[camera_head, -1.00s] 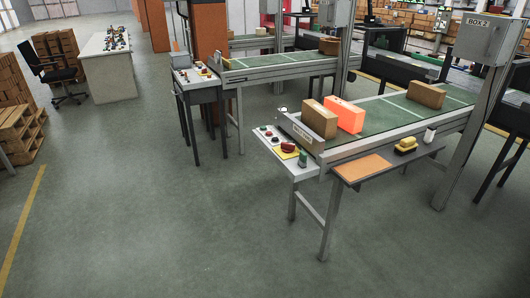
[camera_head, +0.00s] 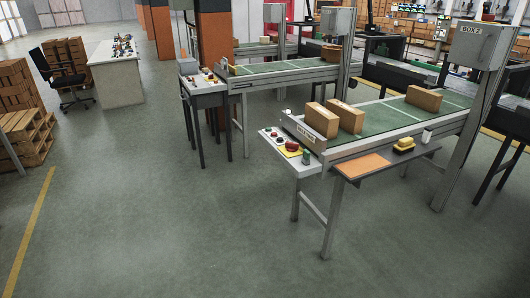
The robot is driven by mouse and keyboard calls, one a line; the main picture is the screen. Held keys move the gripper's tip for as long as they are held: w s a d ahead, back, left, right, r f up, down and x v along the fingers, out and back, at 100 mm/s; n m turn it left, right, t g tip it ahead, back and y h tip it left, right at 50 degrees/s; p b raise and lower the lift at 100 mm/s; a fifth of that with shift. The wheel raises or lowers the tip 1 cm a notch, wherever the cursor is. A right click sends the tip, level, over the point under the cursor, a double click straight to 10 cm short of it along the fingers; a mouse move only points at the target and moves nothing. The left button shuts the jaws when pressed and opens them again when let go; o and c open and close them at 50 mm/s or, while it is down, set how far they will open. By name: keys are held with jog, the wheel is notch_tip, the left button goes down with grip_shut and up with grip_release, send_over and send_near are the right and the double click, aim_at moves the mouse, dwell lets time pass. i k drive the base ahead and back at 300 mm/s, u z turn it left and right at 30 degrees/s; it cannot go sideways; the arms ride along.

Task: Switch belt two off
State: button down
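The nearest conveyor belt (camera_head: 385,118) stands right of centre, beside a grey box lettered "BOX 2" (camera_head: 480,45) on a post. At its near left end is a small white control table (camera_head: 278,142) with several small buttons, a red button on a yellow base (camera_head: 292,147) and a greenish item (camera_head: 306,156). The button markings are too small to read. Three brown cartons sit on this belt: one at the near end (camera_head: 321,120), one just behind it (camera_head: 347,117) and one farther along (camera_head: 424,98). My gripper is not in view.
A second belt (camera_head: 285,70) with its own control table (camera_head: 205,88) stands farther back. A dark side shelf (camera_head: 385,160) with an orange panel adjoins the near belt. A desk (camera_head: 118,75), chair (camera_head: 68,85) and pallets (camera_head: 25,135) are left. The floor in front is clear.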

aim_at(292, 147)
jog(key=u, duration=0.05)
jog(key=k, duration=0.2)
jog(key=u, duration=1.95)
jog(key=k, duration=0.7)
jog(key=z, duration=0.3)
jog(key=i, duration=1.7)
jog(key=u, duration=0.3)
